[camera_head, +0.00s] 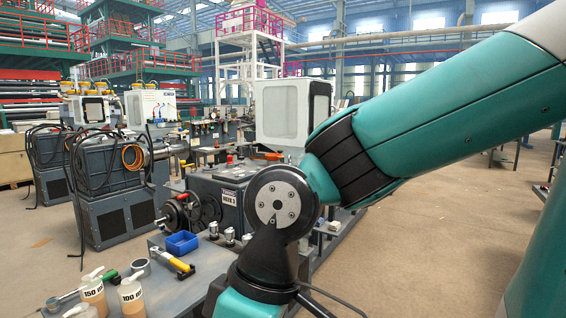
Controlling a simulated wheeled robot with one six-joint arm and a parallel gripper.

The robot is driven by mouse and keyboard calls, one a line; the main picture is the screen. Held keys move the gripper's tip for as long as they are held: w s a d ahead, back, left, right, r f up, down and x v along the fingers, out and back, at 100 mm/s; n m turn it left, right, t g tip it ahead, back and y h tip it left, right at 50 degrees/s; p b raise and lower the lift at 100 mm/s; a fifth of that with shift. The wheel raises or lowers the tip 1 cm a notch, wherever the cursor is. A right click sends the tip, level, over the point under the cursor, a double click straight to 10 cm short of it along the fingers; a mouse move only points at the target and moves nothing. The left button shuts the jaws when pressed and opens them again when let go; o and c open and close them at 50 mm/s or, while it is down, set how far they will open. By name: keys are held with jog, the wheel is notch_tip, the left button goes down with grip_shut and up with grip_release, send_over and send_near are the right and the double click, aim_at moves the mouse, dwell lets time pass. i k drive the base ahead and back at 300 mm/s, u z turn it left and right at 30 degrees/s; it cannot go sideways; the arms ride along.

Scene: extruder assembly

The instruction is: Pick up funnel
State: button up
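I cannot make out a funnel for certain in this view. My arm reaches in from the upper right and bends down at a round grey joint in the middle, covering part of the bench. My gripper is not in view; the arm's lower end runs out at the bottom edge. The grey bench top (200,275) shows at the lower left. Two bottles labelled 150 (95,297) and 100 (132,298) stand on it at the front left. What lies under and behind my arm is hidden.
A blue bin (182,244), a yellow-and-black handled tool (174,261), a grey ring (140,265) and small metal pieces (229,236) are on the bench. A dark machine (225,190) stands behind them. Cabled units (112,190) stand left; open floor lies right.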

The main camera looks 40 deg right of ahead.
aim_at(275, 161)
jog(key=z, duration=0.65)
jog(key=i, duration=0.6)
jog(key=z, duration=1.3)
jog(key=i, duration=1.85)
jog(key=u, duration=0.6)
jog(key=i, duration=0.75)
jog(key=u, duration=0.7)
